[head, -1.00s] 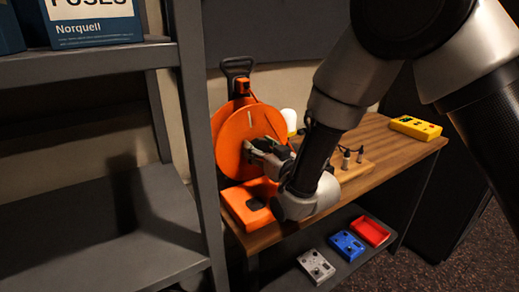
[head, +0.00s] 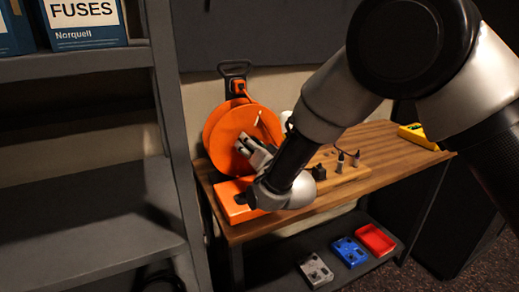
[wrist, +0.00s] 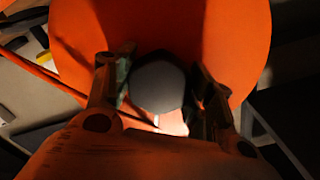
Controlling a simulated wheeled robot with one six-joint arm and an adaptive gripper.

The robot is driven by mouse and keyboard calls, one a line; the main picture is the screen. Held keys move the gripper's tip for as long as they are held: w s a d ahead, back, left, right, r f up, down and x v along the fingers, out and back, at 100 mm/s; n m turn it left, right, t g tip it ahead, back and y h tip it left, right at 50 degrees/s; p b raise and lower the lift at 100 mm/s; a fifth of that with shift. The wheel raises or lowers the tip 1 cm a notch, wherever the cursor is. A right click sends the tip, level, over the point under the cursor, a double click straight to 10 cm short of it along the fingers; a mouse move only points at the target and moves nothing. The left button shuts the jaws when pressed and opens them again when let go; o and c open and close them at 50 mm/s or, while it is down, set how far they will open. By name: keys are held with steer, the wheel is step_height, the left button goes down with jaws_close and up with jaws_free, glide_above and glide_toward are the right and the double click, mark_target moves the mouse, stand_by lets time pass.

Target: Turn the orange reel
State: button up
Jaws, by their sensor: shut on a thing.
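The orange reel (head: 230,125) stands upright at the left end of the wooden desk, a pale mark near its upper right edge. In the wrist view its orange face (wrist: 235,35) fills the upper part. My gripper (head: 246,147) is at the lower part of the reel's face. In the wrist view my gripper (wrist: 160,88) is shut on a dark grey round knob (wrist: 158,84), one finger on each side. In the head view the knob is hidden by the fingers.
Grey, blue and red boxes (head: 375,239) lie on the shelf below. A grey rack (head: 172,110) stands close on the left.

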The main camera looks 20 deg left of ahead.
steer(key=m, duration=0.5)
steer(key=shift+m, duration=0.3)
steer(key=m, duration=1.1)
steer(key=shift+m, duration=0.4)
steer(key=m, duration=0.5)
steer(key=shift+m, duration=0.3)
steer(key=shift+f, duration=0.1)
steer(key=o, duration=1.4)
steer(key=shift+o, duration=0.2)
steer(key=v, duration=1.2)
